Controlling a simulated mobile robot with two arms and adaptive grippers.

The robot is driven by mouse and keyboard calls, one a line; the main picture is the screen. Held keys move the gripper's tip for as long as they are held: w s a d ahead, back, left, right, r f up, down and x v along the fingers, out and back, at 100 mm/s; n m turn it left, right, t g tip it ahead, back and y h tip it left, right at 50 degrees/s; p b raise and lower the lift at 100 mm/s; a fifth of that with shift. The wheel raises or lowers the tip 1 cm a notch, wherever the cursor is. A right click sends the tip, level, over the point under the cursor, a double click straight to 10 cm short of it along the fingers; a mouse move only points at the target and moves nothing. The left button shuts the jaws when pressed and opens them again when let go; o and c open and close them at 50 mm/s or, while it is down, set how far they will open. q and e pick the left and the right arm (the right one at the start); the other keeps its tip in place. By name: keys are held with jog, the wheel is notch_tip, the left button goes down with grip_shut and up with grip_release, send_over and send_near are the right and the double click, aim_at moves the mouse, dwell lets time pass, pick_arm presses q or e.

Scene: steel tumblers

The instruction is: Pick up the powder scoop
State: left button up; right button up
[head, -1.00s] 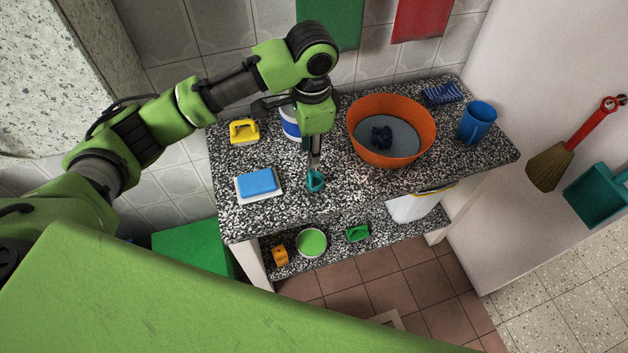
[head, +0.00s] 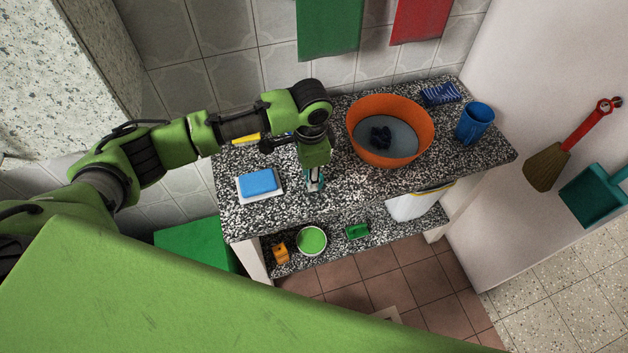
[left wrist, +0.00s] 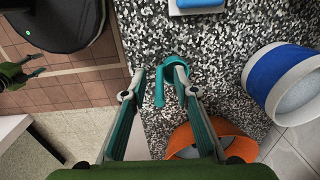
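The powder scoop (left wrist: 160,88) is a small teal scoop lying on the speckled counter (head: 235,215). In the left wrist view it shows between the fingertips of my left gripper (left wrist: 158,82). The left gripper is open, with its two teal-padded fingers apart on either side of the scoop. In the head view my left gripper (head: 314,187) points down at the front part of the counter and mostly hides the scoop. My right gripper (left wrist: 42,65) shows small at the left edge of the left wrist view, its fingers apart, far from the scoop.
An orange basin (head: 362,142) stands right of my left gripper, a blue sponge (head: 258,182) to its left. A blue cup (head: 475,123) and dark blue brush (head: 440,94) are farther right. A blue-and-white tub (left wrist: 285,78) is close by. A lower shelf holds a green-topped bowl (head: 312,240).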

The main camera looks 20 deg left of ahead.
pick_arm(q)
grip_shut()
jog(key=shift+r, duration=0.1)
jog(key=shift+r, duration=0.35)
notch_tip(320, 180, up, 2)
jog(key=shift+r, duration=0.2)
jog(key=s+d+r, duration=0.2)
jog(key=s+r, duration=0.3)
jog(key=s, duration=0.1)
jog(key=s+d+r+b, duration=0.1)
jog(key=s+d+r, duration=0.2)
jog(key=s+r, duration=0.2)
jog(key=shift+s+d+b, duration=0.25)
jog(key=shift+s+b, duration=0.05)
jog(key=shift+s, duration=0.7)
